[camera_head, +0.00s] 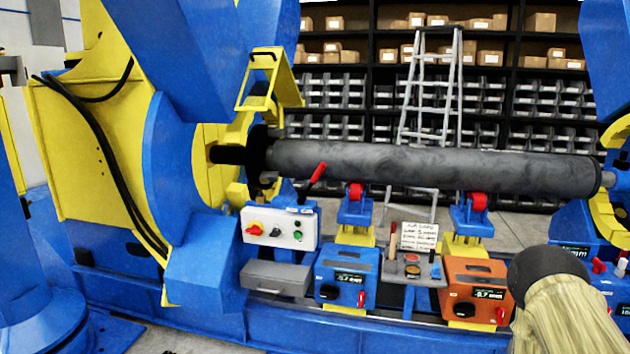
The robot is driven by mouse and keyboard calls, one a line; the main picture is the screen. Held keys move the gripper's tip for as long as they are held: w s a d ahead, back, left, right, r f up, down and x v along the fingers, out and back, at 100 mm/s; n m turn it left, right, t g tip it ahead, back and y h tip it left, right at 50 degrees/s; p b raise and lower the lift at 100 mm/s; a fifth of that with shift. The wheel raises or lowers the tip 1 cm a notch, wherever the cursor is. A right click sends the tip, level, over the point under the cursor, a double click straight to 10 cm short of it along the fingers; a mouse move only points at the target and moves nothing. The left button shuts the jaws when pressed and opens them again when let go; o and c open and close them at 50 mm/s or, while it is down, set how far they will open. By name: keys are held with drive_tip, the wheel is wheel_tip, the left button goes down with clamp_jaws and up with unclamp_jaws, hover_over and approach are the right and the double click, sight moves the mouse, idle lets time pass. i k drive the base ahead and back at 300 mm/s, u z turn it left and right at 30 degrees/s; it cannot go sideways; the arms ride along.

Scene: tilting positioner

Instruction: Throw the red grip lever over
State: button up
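The lever with the red grip (318,173) stands just above the white control box, in front of the left end of the dark roller. Its dark rod leans up to the right, with the red grip at the upper end. Its lower end sits near the top of the box. Nothing touches the grip. My gripper does not show in this view. A tan and black part at the lower right looks like my arm, well to the right of the lever.
The white control box (279,229) has a red knob and buttons. The long dark roller (430,167) runs behind the lever. A blue box (345,276) and an orange box (475,290) with small red handles stand below. A grey drawer (276,278) is under the control box.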

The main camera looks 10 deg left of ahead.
sight(314, 180)
drive_tip(key=u, duration=0.4)
drive_tip(key=i, duration=0.35)
drive_tip(key=u, duration=0.8)
drive_tip(key=i, duration=1.4)
drive_tip(key=z, duration=0.65)
